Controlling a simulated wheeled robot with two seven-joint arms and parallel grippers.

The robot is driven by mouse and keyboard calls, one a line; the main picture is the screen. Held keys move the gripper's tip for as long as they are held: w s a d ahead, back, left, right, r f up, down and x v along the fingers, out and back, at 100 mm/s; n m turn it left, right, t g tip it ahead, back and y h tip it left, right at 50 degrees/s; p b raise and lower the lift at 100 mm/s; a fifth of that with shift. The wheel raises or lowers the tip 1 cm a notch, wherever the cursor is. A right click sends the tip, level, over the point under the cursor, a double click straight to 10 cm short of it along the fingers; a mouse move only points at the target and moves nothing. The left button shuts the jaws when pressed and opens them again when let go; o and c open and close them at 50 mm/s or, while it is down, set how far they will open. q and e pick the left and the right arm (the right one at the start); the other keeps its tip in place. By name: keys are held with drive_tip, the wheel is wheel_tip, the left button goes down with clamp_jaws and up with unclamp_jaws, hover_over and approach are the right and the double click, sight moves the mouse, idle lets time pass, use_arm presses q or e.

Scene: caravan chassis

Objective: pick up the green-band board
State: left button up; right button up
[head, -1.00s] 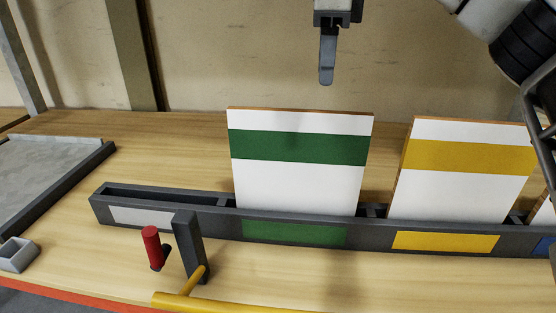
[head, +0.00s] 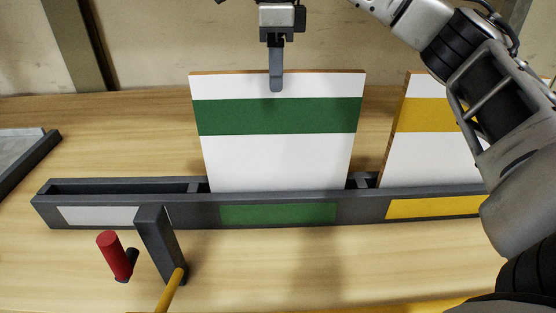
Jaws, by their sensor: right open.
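The green-band board (head: 275,160) is white with a wide green stripe and stands upright in a slot of the dark grey rack (head: 185,212), behind a green label. My right gripper (head: 276,82) is at the middle of the board's top edge. It is open, pointing down, with one finger showing in front of the board's upper white strip. The other finger is hidden, so I cannot tell whether it is behind the board. My left gripper is not in view.
A yellow-band board (head: 425,150) stands in the rack to the right, partly behind my right arm. A red handle (head: 112,255) and a grey post (head: 160,245) with a yellow bar stand in front of the rack. A grey tray (head: 30,155) lies at left.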

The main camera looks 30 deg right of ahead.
sight(278, 95)
drive_tip(key=f, duration=0.5)
drive_tip(key=shift+w+d+p, duration=0.1)
drive_tip(key=shift+d+p, duration=0.2)
clamp_jaws()
drive_tip(key=shift+r, duration=0.1)
idle(0.9)
